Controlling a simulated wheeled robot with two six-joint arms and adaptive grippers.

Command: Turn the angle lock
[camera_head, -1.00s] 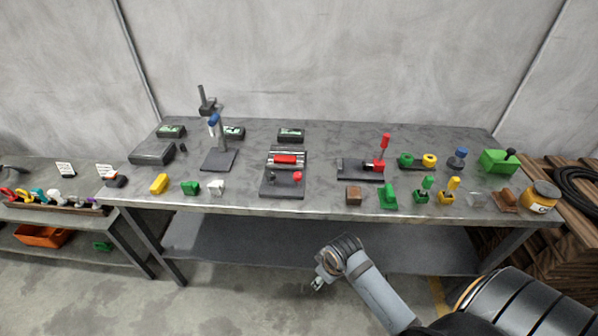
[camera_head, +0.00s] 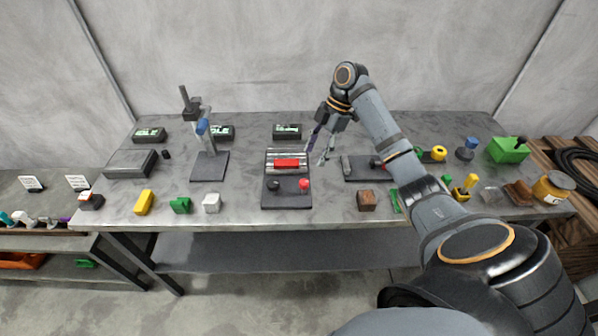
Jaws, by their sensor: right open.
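No label shows which part is the angle lock. My right gripper (camera_head: 318,148) hangs open and empty above the table, its fingers spread and pointing down. A dark fixture (camera_head: 286,192) with a red bar (camera_head: 287,163), a black knob and a red knob lies just left of it. A dark-based fixture (camera_head: 357,170) stands to its right; my arm hides much of this one, including its red lever. My left gripper is not in view.
The grey table (camera_head: 335,207) holds several small blocks along its front edge. Display boxes (camera_head: 287,131) stand at the back. A green box (camera_head: 508,149) and a yellow jar (camera_head: 553,186) are at the right. Bare table lies between the post stand and the red-bar fixture.

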